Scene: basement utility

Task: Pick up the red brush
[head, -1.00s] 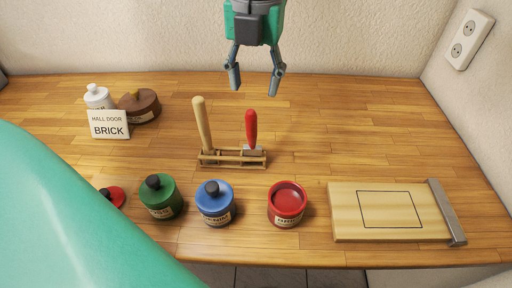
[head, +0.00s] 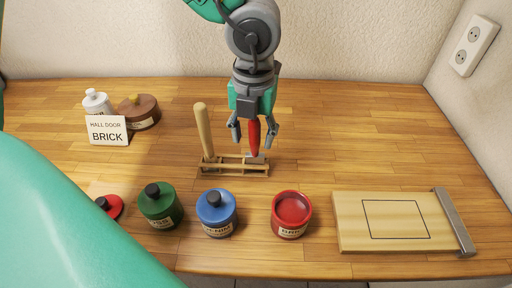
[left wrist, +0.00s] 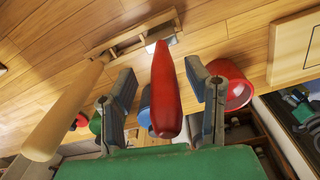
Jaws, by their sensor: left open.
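The red brush (head: 254,139) stands upright in the right part of a small wooden rack (head: 232,170), its red handle upward. In the left wrist view the red handle (left wrist: 164,90) lies between the fingers. My left gripper (head: 253,140) is open around the handle, one finger on each side, with gaps showing in the left wrist view (left wrist: 164,112). The brush's lower end is partly hidden in the rack. My right gripper is not seen.
A wooden-handled tool (head: 204,131) stands in the rack's left part. Green (head: 160,206), blue (head: 217,214) and red (head: 291,215) pots stand in front. A board (head: 395,222) lies at right. A card (head: 107,131) stands at left. The table's back right is clear.

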